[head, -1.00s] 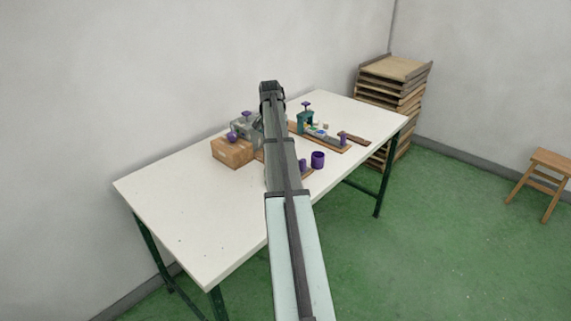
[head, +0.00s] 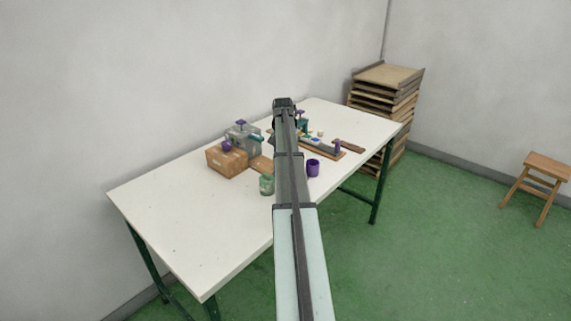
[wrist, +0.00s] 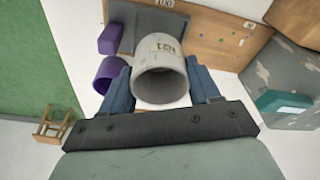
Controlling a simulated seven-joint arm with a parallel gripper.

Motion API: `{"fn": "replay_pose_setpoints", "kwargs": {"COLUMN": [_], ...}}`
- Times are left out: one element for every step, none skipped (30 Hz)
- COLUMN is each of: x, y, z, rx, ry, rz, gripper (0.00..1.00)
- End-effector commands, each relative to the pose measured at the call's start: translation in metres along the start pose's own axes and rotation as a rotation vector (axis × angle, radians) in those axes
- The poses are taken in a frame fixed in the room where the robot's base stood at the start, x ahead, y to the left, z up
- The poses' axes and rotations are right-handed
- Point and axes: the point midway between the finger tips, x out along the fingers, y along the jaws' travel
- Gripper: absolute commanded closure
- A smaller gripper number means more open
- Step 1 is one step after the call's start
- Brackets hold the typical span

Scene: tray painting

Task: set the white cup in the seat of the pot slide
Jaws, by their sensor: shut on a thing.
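My gripper (wrist: 160,85) is shut on the white cup (wrist: 160,85), its blue fingers on either side of the cup's wall. The cup has a label with dark marks and shows its round opening in the wrist view. Beyond it lies the pot slide, a wooden board (wrist: 220,42) with a grey plate (wrist: 128,22) and a purple handle (wrist: 112,39). The cup covers part of the plate, so I cannot tell its height above the slide or see the seat clearly. In the head view my arm hides the cup and most of this slide.
A purple cup (head: 313,168) and a green cup (head: 266,185) stand near the slide. A grey machine (head: 243,136) stands behind a brown block (head: 226,160). Another board with a purple handle (head: 336,146) lies to the right. The table's left part (head: 170,215) is clear.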

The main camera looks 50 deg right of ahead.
Motion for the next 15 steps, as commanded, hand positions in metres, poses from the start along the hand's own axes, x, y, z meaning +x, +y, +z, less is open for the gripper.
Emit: {"fn": "replay_pose_setpoints", "kwargs": {"x": [0.006, 0.008, 0.01, 0.012, 0.013, 0.017, 0.02, 0.023, 0.029, 0.033, 0.037, 0.041, 0.043, 0.045, 0.046], "y": [0.0, 0.0, 0.0, 0.0, 0.0, 0.0, 0.0, 0.0, 0.0, 0.0, 0.0, 0.0, 0.0, 0.0, 0.0], "z": [0.001, 0.002, 0.002, 0.002, 0.002, 0.003, 0.003, 0.004, 0.005, 0.005, 0.006, 0.006, 0.007, 0.007, 0.007], "rx": [0.0, 0.0, 0.0, 0.0, 0.0, 0.0, 0.001, 0.001, 0.001, 0.001, 0.001, 0.001, 0.001, 0.001, 0.001], "ry": [-0.001, -0.001, 0.0, 0.0, 0.0, 0.0, 0.0, 0.0, -0.001, -0.002, -0.001, 0.0, 0.0, 0.001, 0.001], "rz": [0.001, 0.0, 0.0, 0.0, 0.0, 0.0, 0.0, 0.0, 0.001, 0.001, 0.001, 0.0, 0.0, 0.0, 0.0], "gripper": [0.72, 0.72, 0.72, 0.72, 0.72, 0.72, 0.72, 0.72, 0.72, 0.72, 0.72, 0.72, 0.72, 0.72, 0.72]}}
